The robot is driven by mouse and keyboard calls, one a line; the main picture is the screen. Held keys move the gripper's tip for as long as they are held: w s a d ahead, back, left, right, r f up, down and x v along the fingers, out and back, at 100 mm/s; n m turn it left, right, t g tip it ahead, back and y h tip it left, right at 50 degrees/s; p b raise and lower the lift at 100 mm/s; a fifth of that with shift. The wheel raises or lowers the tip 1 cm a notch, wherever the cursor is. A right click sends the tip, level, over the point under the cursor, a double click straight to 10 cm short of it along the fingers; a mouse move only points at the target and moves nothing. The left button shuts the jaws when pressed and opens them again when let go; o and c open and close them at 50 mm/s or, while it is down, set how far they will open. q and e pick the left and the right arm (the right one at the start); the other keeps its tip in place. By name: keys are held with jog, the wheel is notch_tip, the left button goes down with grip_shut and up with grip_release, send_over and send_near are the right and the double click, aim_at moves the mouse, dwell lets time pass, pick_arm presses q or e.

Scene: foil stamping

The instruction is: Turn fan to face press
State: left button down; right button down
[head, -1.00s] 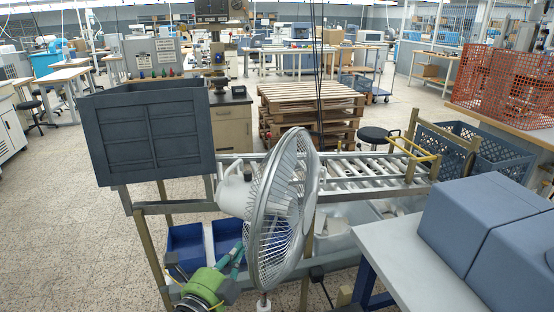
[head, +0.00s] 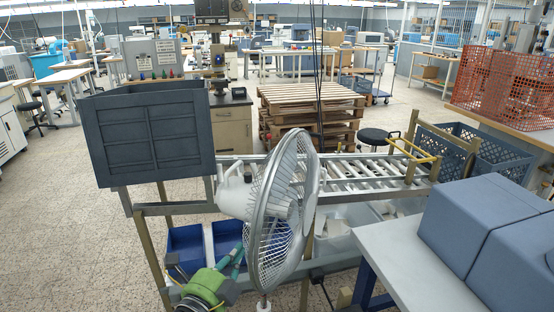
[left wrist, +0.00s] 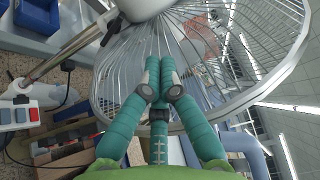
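The fan (head: 283,210) is white and silver with a round wire cage, and stands in the foreground of the head view. Its cage front faces right and its motor housing (head: 233,192) is on the left. The press (head: 217,60) stands further back, left of the middle. My left gripper (head: 238,258), with teal fingers and a green wrist, is at the lower left of the cage. In the left wrist view my left gripper (left wrist: 159,72) has its fingers together against or very near the cage wires (left wrist: 225,65); contact is unclear. My right gripper is out of view.
A dark grey crate (head: 150,135) stands left of the fan. A roller conveyor (head: 365,168) runs behind it, with blue bins (head: 186,245) below. A table edge (head: 400,262) with blue-grey boxes (head: 485,230) is close on the right. Pallets (head: 312,105) stand behind.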

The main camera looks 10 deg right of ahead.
aim_at(283, 250)
pick_arm(q)
jog(key=shift+d, duration=0.15)
dwell(0.3)
jog(key=shift+s+d+p, duration=0.15)
jog(key=shift+s+d, duration=0.2)
jog(key=shift+d, duration=0.35)
jog(key=shift+s+d+p, duration=0.15)
jog(key=shift+s+d, duration=0.15)
jog(key=shift+d, duration=0.5)
jog(key=shift+s+d, duration=0.15)
jog(key=shift+d, duration=0.3)
jog(key=shift+s+d, duration=0.15)
jog(key=shift+d, duration=0.95)
jog(key=shift+s+d, duration=0.1)
jog(key=shift+d, duration=1.35)
